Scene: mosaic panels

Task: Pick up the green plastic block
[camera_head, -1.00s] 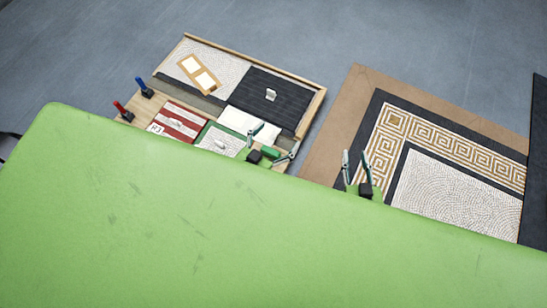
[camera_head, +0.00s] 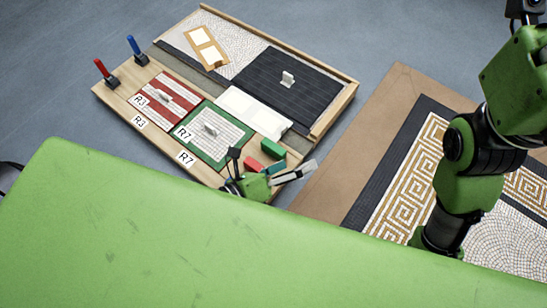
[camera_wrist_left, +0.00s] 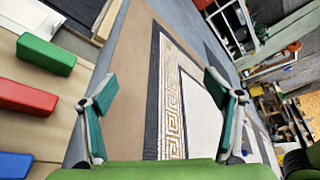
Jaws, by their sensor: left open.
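The green plastic block (camera_head: 272,148) lies on the wooden board at its near right end. In the left wrist view the green block (camera_wrist_left: 46,54) is at the upper left, outside the left finger. A red block (camera_head: 252,163) lies next to it; the red block (camera_wrist_left: 27,97) and a blue block (camera_wrist_left: 15,165) also show in the wrist view. My left gripper (camera_head: 272,161) is open and empty, near the blocks at the board's near edge. In the wrist view its fingers (camera_wrist_left: 160,85) are spread with nothing between them. My right gripper is hidden; only its arm shows at right.
The wooden board (camera_head: 118,100) holds a red panel (camera_head: 182,96), a green-framed panel (camera_head: 236,163), a dark panel (camera_head: 300,88) and red and blue upright tools (camera_head: 103,71). A mosaic with a brown border (camera_head: 345,150) lies at right.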

